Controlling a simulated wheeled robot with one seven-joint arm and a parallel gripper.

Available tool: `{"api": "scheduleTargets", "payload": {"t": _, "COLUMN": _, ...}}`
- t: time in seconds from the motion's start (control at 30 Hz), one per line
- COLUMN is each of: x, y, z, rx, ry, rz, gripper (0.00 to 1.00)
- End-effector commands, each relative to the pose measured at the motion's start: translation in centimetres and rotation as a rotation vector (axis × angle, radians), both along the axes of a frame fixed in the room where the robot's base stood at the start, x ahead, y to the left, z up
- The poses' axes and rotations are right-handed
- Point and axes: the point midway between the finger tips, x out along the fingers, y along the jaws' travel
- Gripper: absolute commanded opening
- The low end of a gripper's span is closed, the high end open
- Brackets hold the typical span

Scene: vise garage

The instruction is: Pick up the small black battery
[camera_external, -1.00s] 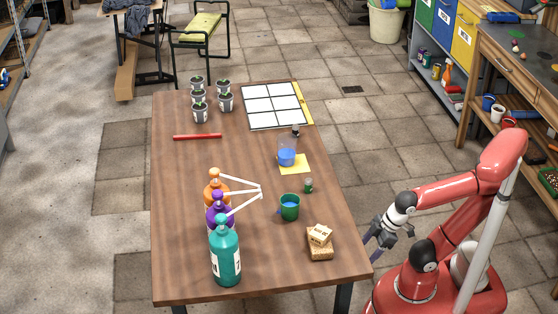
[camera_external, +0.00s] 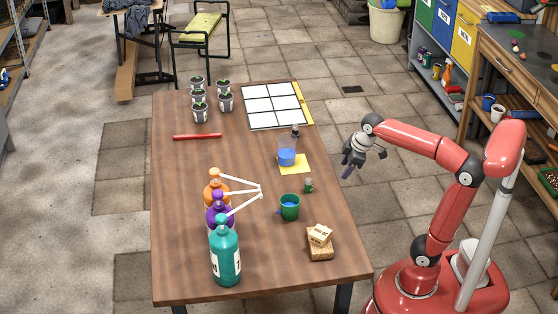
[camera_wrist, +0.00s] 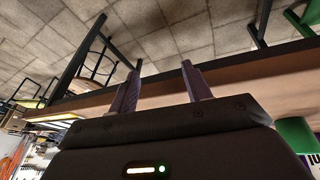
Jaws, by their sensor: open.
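A small dark object (camera_external: 295,130) stands near the right edge of the wooden table (camera_external: 190,265), just behind a beaker of blue liquid (camera_external: 287,152). It may be the small black battery, but it is too small to be sure. My gripper (camera_external: 349,165) is beyond the table's right edge, right of the beaker and apart from everything. In the wrist view its two fingers (camera_wrist: 162,66) are spread with nothing between them. No battery can be made out there.
A yellow sheet (camera_external: 302,167) lies under the beaker. Nearer are a small green bottle (camera_external: 308,185), a green mug (camera_external: 289,207), and blocks (camera_external: 320,243). Pump bottles (camera_external: 225,250) stand front left. Potted seedlings (camera_external: 200,112) and a white grid panel (camera_external: 272,106) are at the back.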

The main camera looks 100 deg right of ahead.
Motion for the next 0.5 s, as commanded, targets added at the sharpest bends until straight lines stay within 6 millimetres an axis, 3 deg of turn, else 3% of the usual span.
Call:
{"api": "scheduleTargets", "payload": {"t": 0.03, "x": -0.1, "y": -3.3, "z": 1.4, "rx": -0.016, "ry": 0.026, "rz": -0.044, "gripper": 0.49}}
{"api": "scheduleTargets", "payload": {"t": 0.1, "x": 1.2, "y": -5.5, "z": 2.7, "rx": -0.035, "ry": 0.038, "rz": -0.074, "gripper": 0.49}}
{"api": "scheduleTargets", "payload": {"t": 0.33, "x": 8.4, "y": -11.7, "z": 6.5, "rx": -0.036, "ry": -0.033, "rz": -0.195, "gripper": 0.49}}
{"api": "scheduleTargets", "payload": {"t": 0.5, "x": 10.3, "y": -16.1, "z": 8.3, "rx": 0.018, "ry": -0.139, "rz": -0.283, "gripper": 0.49}}
